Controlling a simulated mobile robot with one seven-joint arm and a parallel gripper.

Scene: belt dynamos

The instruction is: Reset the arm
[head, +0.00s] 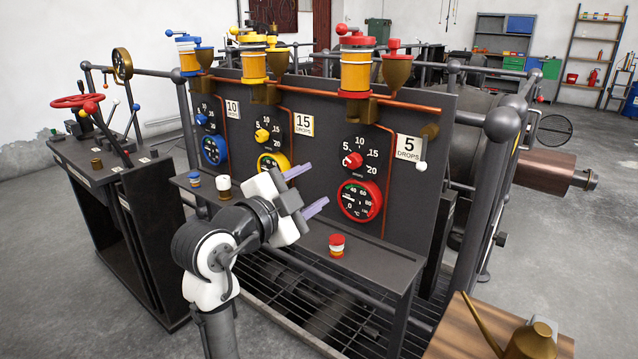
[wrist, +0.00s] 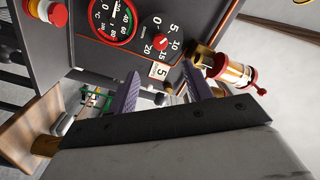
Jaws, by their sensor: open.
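My gripper (head: 305,191) is in the middle of the head view, raised above the narrow shelf in front of the dark dial panel (head: 330,135). Its two purple fingers are apart with nothing between them. My white and black arm comes up from the bottom of the head view, bent at the joint below the gripper. In the wrist view the open fingers (wrist: 160,95) point at the panel, near the red dial (wrist: 160,42) and the red-rimmed gauge (wrist: 112,18). The picture there is tilted.
On the shelf stand a red-capped pot (head: 337,245), a white-capped pot (head: 223,187) and a blue-capped pot (head: 195,180). A wooden table with a brass oil can (head: 530,342) is at the lower right. A lever console (head: 110,160) stands at the left.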

